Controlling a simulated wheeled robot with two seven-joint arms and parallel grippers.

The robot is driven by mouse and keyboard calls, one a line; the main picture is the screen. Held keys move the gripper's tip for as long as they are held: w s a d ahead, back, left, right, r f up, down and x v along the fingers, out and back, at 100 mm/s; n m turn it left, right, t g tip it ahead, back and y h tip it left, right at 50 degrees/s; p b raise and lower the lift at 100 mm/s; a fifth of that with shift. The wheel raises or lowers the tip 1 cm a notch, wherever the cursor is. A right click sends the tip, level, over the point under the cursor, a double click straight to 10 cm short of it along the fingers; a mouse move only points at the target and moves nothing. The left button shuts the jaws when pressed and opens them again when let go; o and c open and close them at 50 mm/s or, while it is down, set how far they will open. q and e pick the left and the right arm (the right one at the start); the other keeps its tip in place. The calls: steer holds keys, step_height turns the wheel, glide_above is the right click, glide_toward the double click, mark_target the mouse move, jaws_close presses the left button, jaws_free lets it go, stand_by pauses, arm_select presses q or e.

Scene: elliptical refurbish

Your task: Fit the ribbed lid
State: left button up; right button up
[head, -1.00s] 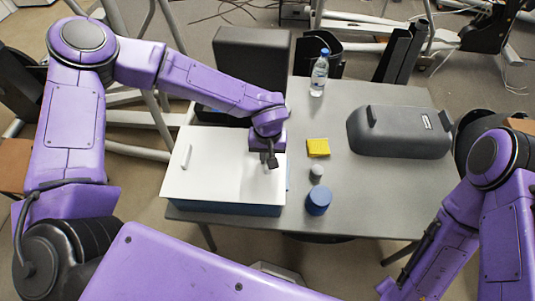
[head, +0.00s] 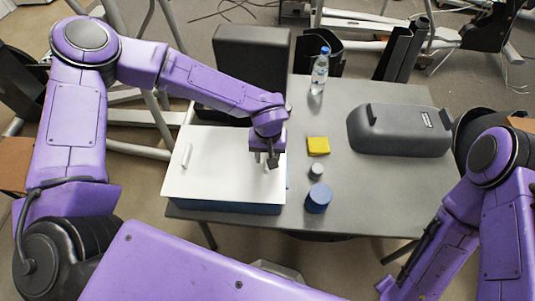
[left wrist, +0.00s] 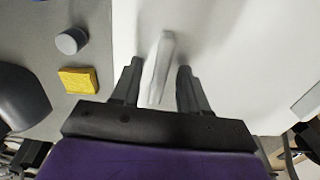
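The white lid (head: 222,165) lies over the blue box (head: 228,206) at the left of the table. It has one white raised rib (head: 186,155) near its left side. A second rib (left wrist: 160,70) shows in the left wrist view, standing between my left gripper's fingers (left wrist: 156,85). My left gripper (head: 266,160) is open above the lid's right part, with a gap on both sides of that rib. Whether the lid is fully seated is unclear. My right arm is at the right edge; its gripper is out of view.
A yellow block (head: 318,146), a small grey cylinder (head: 316,171) and a blue cylinder (head: 318,199) stand right of the box. A water bottle (head: 319,72) stands at the back, a dark grey case (head: 400,132) at the right. The table's front right is clear.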

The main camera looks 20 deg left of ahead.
arm_select(q)
step_height(320, 180, up, 11)
steer(key=b, duration=0.1)
steer(key=shift+f, duration=0.2)
stand_by(0.5)
